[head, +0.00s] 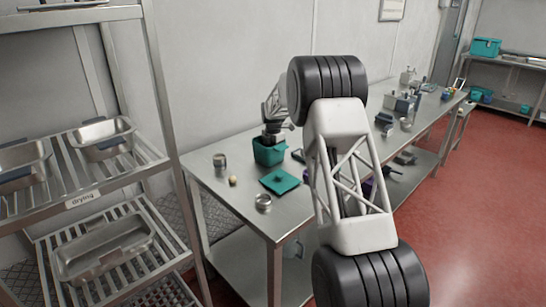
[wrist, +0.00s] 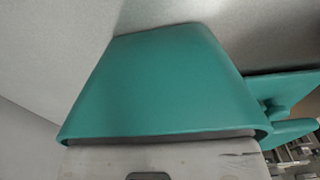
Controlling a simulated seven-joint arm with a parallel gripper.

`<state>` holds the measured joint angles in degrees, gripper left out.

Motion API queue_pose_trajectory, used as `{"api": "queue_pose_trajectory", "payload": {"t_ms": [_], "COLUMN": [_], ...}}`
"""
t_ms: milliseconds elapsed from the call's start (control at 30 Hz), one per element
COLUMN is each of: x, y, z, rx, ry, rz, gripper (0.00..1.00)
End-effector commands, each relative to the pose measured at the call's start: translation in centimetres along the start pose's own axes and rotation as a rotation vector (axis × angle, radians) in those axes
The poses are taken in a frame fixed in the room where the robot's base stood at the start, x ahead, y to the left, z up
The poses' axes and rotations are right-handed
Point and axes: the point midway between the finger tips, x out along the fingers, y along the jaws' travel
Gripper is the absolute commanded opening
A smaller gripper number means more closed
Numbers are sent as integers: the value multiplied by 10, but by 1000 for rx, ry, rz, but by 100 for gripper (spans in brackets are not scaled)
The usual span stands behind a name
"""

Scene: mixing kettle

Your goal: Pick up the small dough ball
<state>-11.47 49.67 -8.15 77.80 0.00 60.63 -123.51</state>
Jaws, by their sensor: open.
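The small dough ball (head: 233,181) looks like a pale yellow ball on the steel table (head: 225,205), near its left end. My gripper (head: 271,137) is at the teal container (head: 269,153), right of and farther back than the ball. Its fingertips are partly hidden by the container, and I cannot tell how deep they reach. The jaws are open. In the wrist view the teal container (wrist: 160,80) fills most of the picture, close up and tilted. The ball does not show there.
A teal lid (head: 280,181) with a knob lies in front of the container. A small grey jar (head: 220,160) stands behind the ball, and a round metal tin (head: 263,201) sits near the front edge. A drying rack (head: 85,170) with metal pans stands at left.

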Motion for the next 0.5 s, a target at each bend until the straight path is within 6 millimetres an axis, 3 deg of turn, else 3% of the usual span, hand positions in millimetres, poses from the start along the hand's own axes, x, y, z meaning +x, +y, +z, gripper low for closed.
{"api": "queue_pose_trajectory", "payload": {"t_ms": [500], "x": [7], "y": [0], "z": [0], "rx": [0], "ry": [1], "rz": [-1], "gripper": [63]}}
